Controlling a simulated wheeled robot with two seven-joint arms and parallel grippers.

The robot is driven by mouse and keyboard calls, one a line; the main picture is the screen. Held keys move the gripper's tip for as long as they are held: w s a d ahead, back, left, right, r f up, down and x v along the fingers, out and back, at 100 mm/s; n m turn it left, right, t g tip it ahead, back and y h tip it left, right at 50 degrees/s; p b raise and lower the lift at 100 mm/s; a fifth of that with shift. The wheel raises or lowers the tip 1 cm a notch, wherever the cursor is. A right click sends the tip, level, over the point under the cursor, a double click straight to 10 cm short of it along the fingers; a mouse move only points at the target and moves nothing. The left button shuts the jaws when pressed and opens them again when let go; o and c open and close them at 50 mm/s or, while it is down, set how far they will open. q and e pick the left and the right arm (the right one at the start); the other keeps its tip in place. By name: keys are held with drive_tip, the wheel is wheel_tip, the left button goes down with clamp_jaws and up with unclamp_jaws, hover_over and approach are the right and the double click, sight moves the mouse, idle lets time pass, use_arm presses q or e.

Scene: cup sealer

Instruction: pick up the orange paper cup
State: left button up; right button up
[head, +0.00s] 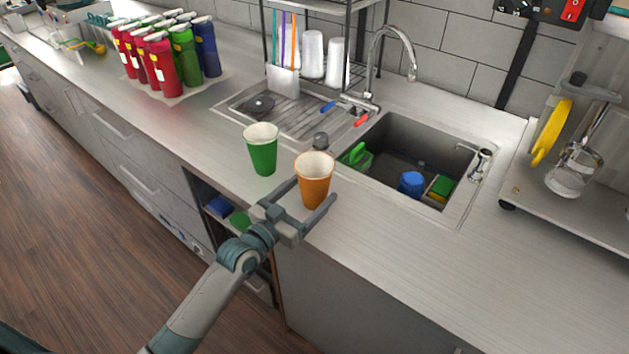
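The orange paper cup (314,184) stands upright on the steel counter, just left of the sink's near corner, with its pale open mouth up. My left gripper (315,190) reaches in from below. It is open, with one finger at the cup's left side and the other at its lower right. The cup is between the fingers; I cannot tell whether either finger touches it. My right gripper is not in view.
A green paper cup (262,150) stands close by, to the left and behind. The sink (455,212) lies to the right, with a drying rack (305,45) behind. Several coloured bottles (161,66) stand back left. The counter right of the orange cup is clear.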

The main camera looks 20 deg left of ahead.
sight(304, 187)
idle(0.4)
use_arm(q)
drive_tip(key=c, duration=1.2)
drive_tip(key=shift+c, duration=0.2)
drive_tip(key=shift+r, duration=0.15)
drive_tip(key=shift+r, duration=0.55)
wheel_tip(304, 187, up, 2)
drive_tip(key=shift+r+b, duration=0.2)
drive_tip(key=shift+b, duration=0.45)
drive_tip(key=s+d+r+b, duration=0.2)
drive_tip(key=s+d+r, duration=0.5)
drive_tip(key=d, duration=0.2)
drive_tip(key=shift+d+r, duration=0.15)
drive_tip(key=shift+d, duration=0.1)
